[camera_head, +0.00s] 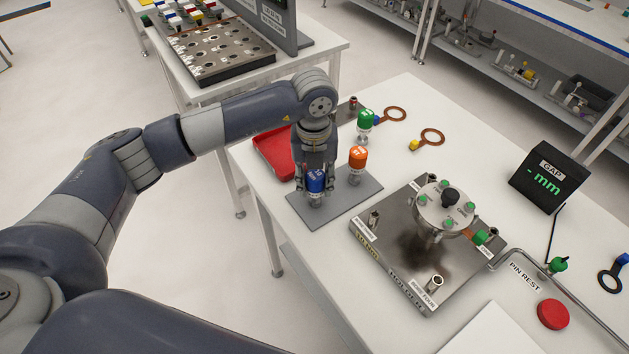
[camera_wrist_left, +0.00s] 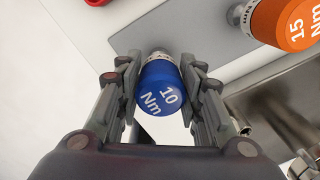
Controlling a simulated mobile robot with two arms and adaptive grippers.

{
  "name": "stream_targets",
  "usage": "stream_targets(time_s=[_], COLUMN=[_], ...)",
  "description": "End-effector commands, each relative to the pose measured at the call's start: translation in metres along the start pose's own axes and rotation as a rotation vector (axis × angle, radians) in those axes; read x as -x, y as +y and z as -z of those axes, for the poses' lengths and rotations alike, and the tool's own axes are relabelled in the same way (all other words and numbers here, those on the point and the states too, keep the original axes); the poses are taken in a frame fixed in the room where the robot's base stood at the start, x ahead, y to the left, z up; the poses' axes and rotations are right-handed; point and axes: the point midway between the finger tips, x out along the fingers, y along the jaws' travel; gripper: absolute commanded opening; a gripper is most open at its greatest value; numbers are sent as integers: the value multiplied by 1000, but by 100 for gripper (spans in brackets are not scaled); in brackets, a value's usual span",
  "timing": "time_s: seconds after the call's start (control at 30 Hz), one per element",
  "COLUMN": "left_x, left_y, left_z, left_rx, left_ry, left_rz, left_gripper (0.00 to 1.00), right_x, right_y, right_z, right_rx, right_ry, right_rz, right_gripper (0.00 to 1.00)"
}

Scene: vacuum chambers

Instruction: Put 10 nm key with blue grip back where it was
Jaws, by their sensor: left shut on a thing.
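The 10 Nm key with the blue grip (camera_head: 316,182) stands upright at the left of the grey key plate (camera_head: 347,205). My left gripper (camera_head: 316,188) comes down over it from above and is shut on its blue grip. In the left wrist view the blue grip (camera_wrist_left: 162,88) sits between both fingers (camera_wrist_left: 160,82), with "10 Nm" readable on its top. The key's lower end seems to be at the plate, but I cannot tell whether it is seated. My right gripper is not in view.
The orange 15 Nm key (camera_head: 357,160) stands close on the right, and the green key (camera_head: 365,120) stands behind. A red tray (camera_head: 274,152) lies at the left. The metal chamber base (camera_head: 385,245) with its round flange (camera_head: 445,208) is to the right.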

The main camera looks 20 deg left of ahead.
Motion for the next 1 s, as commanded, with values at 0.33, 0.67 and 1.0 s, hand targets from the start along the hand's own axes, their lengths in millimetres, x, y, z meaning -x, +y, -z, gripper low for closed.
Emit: stream_targets(time_s=[0.33,0.67,1.0], left_x=[-9,6,73], left_y=[2,1,0], left_z=[5,3,1], left_rx=[-2,-1,-2], left_ry=[14,11,5], left_rz=[-9,-8,-4], left_gripper=[55,55,55], right_x=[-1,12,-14], right_y=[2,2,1], right_z=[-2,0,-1], right_rx=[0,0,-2], right_ry=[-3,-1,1], right_rz=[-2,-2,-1], right_gripper=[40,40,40])
